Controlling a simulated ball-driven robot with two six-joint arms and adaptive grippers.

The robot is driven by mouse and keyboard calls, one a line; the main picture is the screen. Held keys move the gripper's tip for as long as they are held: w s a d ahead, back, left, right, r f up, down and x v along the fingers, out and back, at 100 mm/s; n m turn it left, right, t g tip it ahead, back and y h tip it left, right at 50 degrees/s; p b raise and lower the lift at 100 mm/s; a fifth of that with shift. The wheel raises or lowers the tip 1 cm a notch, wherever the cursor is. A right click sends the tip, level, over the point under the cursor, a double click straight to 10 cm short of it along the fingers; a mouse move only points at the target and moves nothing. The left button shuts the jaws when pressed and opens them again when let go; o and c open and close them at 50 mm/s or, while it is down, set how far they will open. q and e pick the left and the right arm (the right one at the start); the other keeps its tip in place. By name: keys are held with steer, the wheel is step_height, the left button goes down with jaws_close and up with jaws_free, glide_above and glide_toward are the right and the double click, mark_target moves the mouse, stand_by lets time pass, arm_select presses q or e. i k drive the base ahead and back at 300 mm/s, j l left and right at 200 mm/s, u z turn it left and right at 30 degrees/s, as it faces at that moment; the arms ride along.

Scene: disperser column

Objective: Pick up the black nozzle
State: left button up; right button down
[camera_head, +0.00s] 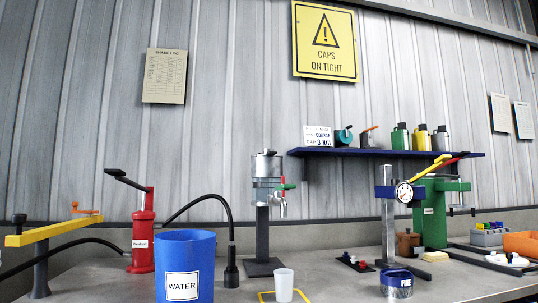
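A black nozzle (231,268) stands upright on the grey bench behind the blue WATER bucket. A thin black hose rises from its top and arcs left to a red pump-like cylinder (143,242) with a black lever. The blue WATER bucket (205,250) stands in front and to the left of the nozzle, close beside it in the picture. Neither of my grippers shows in the head view.
A metal disperser (266,180) on a dark stand is right of the nozzle. A white cup (284,285) sits within a yellow outline in front. A blue tin (397,283), gauge stand (388,215) and green press (433,212) stand further right. A yellow beam (48,231) is at left.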

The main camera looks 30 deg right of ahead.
mark_target(231, 267)
steer(key=i+l, duration=0.15)
steer(key=l, duration=0.2)
steer(key=i+l, duration=0.15)
steer(key=l, duration=0.25)
steer(key=i+l, duration=0.15)
steer(key=l, duration=0.2)
steer(key=u, duration=0.05)
